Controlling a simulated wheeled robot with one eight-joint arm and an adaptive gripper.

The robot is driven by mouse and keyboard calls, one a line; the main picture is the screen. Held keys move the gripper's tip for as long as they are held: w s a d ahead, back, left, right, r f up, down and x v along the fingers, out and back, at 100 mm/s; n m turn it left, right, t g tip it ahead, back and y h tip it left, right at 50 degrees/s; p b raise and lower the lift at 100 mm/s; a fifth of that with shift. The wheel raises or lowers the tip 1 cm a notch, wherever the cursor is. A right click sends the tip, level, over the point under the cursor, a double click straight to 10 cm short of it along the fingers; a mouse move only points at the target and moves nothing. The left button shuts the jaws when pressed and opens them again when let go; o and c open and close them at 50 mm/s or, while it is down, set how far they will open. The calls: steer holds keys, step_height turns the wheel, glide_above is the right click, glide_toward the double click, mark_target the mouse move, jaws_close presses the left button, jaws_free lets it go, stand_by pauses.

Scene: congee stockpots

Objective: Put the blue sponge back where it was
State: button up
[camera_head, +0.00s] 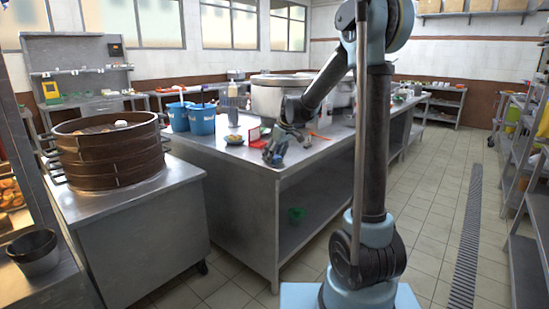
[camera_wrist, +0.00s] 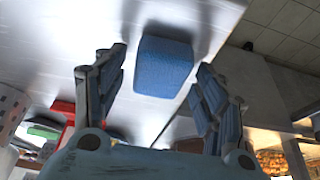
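The blue sponge (camera_wrist: 163,67) is a small block on the steel counter in the wrist view. It lies at the fingertips, with a gap to the finger on each side. My gripper (camera_wrist: 160,78) is open around that spot and holds nothing that I can see. In the head view my gripper (camera_head: 275,153) is low over the near corner of the steel counter (camera_head: 240,157). I cannot tell the sponge apart from the gripper there.
A bamboo steamer (camera_head: 107,160) is on the left counter. The tiled aisle (camera_head: 425,205) at right is clear.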

steer(key=v, duration=1.2)
steer(key=s+d+f+m+h, duration=0.1)
steer(key=s+d+f+m, duration=0.2)
steer(key=s+d, duration=0.5)
steer(key=s+d+f+m+h, duration=0.15)
steer(key=s+d, duration=0.35)
steer(key=s, duration=0.7)
steer(key=s+d+f+m, duration=0.2)
steer(key=s+d+f, duration=0.1)
steer(key=s+f, duration=0.4)
steer(key=s+d+f+m+h, duration=0.1)
steer(key=s+d+f+m, duration=0.2)
steer(key=s+f, duration=0.4)
steer(key=s, duration=0.3)
steer(key=shift+s+d+m+g, duration=0.2)
steer(key=shift+d+m+g, duration=0.1)
steer(key=shift+d+m, duration=0.1)
steer(key=shift+w+f, duration=0.1)
steer(key=shift+f, duration=0.05)
steer(key=shift+w+f, duration=0.15)
steer(key=shift+w, duration=0.2)
